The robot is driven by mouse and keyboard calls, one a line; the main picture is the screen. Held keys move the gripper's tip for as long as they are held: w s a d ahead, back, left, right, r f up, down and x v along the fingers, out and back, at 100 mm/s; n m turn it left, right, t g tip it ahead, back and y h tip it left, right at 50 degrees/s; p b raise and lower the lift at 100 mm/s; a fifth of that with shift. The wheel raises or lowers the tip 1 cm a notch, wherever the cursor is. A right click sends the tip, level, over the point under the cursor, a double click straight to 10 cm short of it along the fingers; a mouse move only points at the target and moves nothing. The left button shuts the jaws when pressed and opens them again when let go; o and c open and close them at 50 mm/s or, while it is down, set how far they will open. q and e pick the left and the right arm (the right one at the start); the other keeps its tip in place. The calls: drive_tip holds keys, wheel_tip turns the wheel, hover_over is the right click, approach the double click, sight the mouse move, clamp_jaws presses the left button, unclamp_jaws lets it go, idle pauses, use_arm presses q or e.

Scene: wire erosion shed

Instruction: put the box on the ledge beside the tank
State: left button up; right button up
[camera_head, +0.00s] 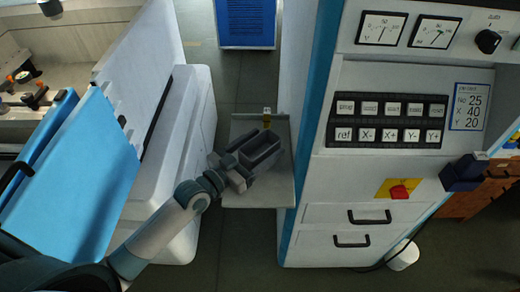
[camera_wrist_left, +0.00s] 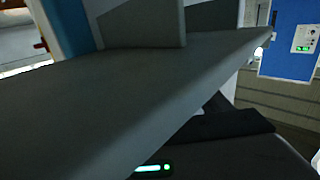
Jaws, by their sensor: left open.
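A dark grey open-topped box (camera_head: 263,148) is over the pale grey shelf (camera_head: 262,196) at the side of the control cabinet; it looks to rest there. My left gripper (camera_head: 242,169) is open at the near left side of the box; whether it touches is unclear. The blue-doored tank (camera_head: 85,160) stands at the left, with a white rim (camera_head: 177,150) along its right side. In the left wrist view a large grey surface fills the middle, too close to identify, and hides most of my gripper. My right gripper is not in view.
The control cabinet (camera_head: 330,190) stands right of the shelf, with buttons and drawers. A blue cabinet (camera_head: 247,22) stands at the back. Dark floor shows between the tank and the shelf.

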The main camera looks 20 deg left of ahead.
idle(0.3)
use_arm(q)
drive_tip(key=c, duration=1.3)
drive_tip(key=shift+r, duration=0.1)
drive_tip(key=shift+r, duration=0.2)
wheel_tip(320, 180, up, 9)
drive_tip(key=shift+r+b, duration=0.2)
drive_tip(key=shift+b, duration=0.5)
drive_tip(key=shift+s+f, duration=0.1)
drive_tip(key=shift+f, duration=0.05)
